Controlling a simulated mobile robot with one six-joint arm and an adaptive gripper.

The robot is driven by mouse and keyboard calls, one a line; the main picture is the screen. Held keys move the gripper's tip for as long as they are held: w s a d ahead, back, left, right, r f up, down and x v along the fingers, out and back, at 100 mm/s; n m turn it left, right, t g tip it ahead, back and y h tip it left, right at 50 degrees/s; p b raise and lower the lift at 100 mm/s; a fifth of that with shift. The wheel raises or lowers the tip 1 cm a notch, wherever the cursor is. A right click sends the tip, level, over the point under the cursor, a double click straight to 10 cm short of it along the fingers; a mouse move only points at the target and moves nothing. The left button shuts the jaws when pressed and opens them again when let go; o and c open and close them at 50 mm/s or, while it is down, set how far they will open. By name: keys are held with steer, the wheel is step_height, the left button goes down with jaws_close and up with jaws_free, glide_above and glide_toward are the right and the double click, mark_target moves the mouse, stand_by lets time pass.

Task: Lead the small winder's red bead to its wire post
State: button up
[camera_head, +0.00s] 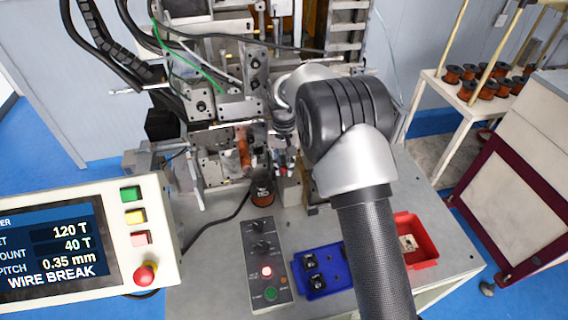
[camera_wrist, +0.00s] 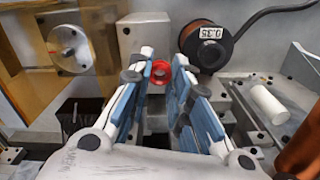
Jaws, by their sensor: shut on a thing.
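My gripper (camera_wrist: 168,66) has blue-padded fingers and is shut on the red bead (camera_wrist: 159,77), a small red ring near the fingertips in the wrist view. A pale block (camera_wrist: 143,38) stands just beyond the bead. In the head view, a small red spot (camera_head: 283,170) shows low at the winder (camera_head: 228,106), below my wrist; my arm hides much of that area. I cannot tell which part is the wire post, and I cannot make out the wire.
A dark wire spool (camera_wrist: 202,47) labelled 0.35 is close to the right fingertip. On the bench are a control box (camera_head: 265,262), a blue tray (camera_head: 338,284) and a red tray (camera_head: 424,224). The screen (camera_head: 60,248) reads WIRE BREAK.

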steer(key=shift+f, duration=0.3)
steer(key=shift+f+b, duration=0.65)
steer(key=shift+f, duration=0.2)
steer(key=o, duration=0.8)
steer(key=shift+c, duration=0.2)
step_height(320, 180, up, 12)
